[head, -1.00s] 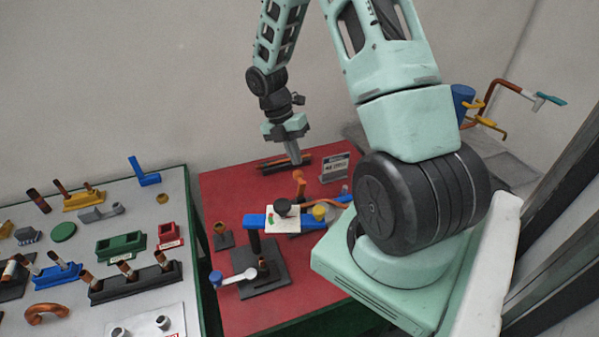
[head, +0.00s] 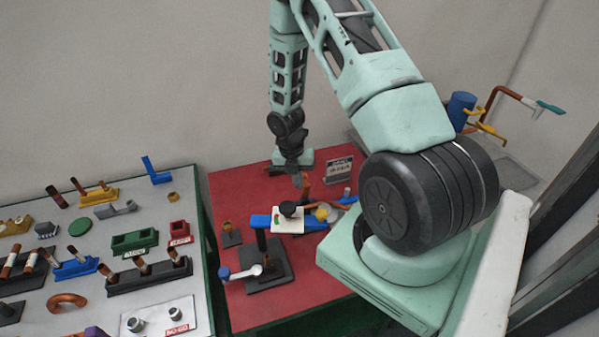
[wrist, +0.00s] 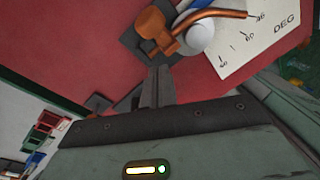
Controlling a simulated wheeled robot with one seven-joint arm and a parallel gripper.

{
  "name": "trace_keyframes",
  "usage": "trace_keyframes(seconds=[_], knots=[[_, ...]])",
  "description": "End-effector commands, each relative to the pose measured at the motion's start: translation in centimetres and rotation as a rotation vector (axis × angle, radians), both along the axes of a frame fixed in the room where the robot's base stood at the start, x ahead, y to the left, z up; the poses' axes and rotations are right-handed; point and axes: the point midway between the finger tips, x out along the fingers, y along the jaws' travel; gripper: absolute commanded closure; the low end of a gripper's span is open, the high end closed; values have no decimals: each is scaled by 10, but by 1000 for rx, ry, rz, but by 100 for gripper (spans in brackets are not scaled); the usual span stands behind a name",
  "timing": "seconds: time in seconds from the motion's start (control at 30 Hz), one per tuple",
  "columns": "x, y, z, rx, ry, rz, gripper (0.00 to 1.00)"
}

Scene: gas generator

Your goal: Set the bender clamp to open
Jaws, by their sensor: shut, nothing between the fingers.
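The bender stands on the red table near the sign-like plate. In the wrist view I see its orange part (wrist: 155,27), which looks like the clamp, on a dark base, beside a pale round post (wrist: 199,38) and a copper tube (wrist: 228,14). A white plate (wrist: 252,45) marked DEG lies beside them. My gripper (wrist: 158,72) is shut and empty, its fingertips just short of the orange part; I cannot tell whether they touch.
A dark base with a white lever (head: 246,272) stands nearer. The grey table (head: 30,212) at left holds several fittings. A standing plate (head: 338,170) is behind.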

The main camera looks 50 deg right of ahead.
Motion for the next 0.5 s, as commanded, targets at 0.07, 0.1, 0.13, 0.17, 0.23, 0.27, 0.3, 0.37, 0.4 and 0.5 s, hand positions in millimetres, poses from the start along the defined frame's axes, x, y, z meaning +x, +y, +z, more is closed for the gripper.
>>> trace_keyframes(seconds=[0.07, 0.1, 0.13, 0.17, 0.23, 0.27, 0.3, 0.37, 0.4, 0.5], knots=[[4, -10, 2, 0, 1, -3, 100], [6, -13, 0, 0, 0, -3, 100], [8, -15, -1, 0, 0, -3, 100], [9, -17, -2, 0, 0, -3, 100], [11, -21, -3, 0, 0, -3, 100], [11, -21, -4, 0, 0, -3, 100], [11, -22, -5, 1, 1, -2, 100], [12, -23, -5, 1, 0, -1, 100], [12, -23, -6, 1, 0, -1, 100], [12, -23, -6, 1, 0, -1, 100]])
